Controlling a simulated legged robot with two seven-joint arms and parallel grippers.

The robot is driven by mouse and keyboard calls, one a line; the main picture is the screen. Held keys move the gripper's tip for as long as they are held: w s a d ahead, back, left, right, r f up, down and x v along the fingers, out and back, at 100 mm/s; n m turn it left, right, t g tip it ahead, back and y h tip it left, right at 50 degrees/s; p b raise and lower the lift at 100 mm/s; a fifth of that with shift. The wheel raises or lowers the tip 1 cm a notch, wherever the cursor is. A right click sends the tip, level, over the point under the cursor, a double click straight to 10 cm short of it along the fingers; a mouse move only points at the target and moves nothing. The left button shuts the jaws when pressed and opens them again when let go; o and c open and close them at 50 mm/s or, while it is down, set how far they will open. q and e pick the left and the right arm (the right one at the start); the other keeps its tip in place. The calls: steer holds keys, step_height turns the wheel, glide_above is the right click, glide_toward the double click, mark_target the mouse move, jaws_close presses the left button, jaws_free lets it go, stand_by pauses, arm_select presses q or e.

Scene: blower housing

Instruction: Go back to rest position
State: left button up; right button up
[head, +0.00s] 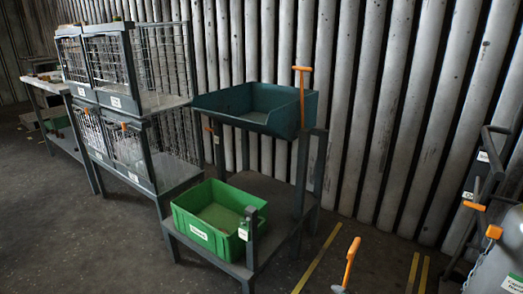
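Neither of my grippers shows in the head view, and no part of my arms can be made out. A stand with a teal bin (258,105) on top and a green bin (215,215) on its lower shelf is in the middle. Both bins look empty from here. An orange T-shaped handle (302,72) rises at the right edge of the teal bin. Another orange handle (351,255) stands up from the floor at the lower middle.
Grey racks with wire-mesh baskets (155,62) stand at the left, with a bench (52,88) beyond. Dark metal frames with orange handles (475,206) and a grey container (497,268) are at the right edge. Floor with yellow lines (413,272) is open in front.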

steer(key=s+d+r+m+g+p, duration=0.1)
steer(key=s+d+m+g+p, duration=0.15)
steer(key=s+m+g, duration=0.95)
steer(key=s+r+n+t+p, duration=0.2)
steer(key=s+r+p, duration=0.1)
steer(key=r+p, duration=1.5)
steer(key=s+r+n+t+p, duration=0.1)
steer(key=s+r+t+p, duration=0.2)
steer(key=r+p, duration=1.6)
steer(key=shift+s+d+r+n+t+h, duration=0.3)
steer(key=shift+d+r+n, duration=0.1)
